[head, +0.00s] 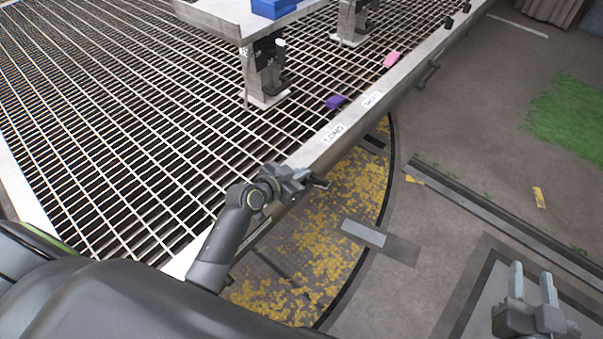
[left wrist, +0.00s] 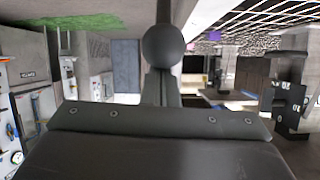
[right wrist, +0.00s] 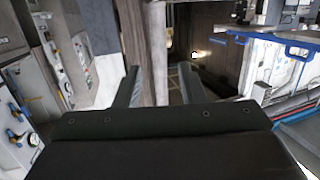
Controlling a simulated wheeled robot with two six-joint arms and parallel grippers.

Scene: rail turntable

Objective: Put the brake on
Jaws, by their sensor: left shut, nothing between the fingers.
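My left gripper (head: 312,181) is at the near edge of the slatted deck, low over the yellow-speckled curved floor patch. In the left wrist view its fingers (left wrist: 161,88) are together and empty. A dark ball knob on a stem (left wrist: 167,45) stands right in front of the fingertips; I cannot tell whether they touch it. Whether this knob is the brake lever is not clear, and it is not distinct in the head view. My right gripper (head: 531,285) is open and empty over the floor at the lower right; its spread fingers also show in the right wrist view (right wrist: 158,88).
The slatted deck has a pale edge beam (head: 390,95) with labels, one reading LONG (head: 333,133). A dark handle (head: 428,75) sits on the beam's outer side. A grey plate (head: 363,233) lies on the floor.

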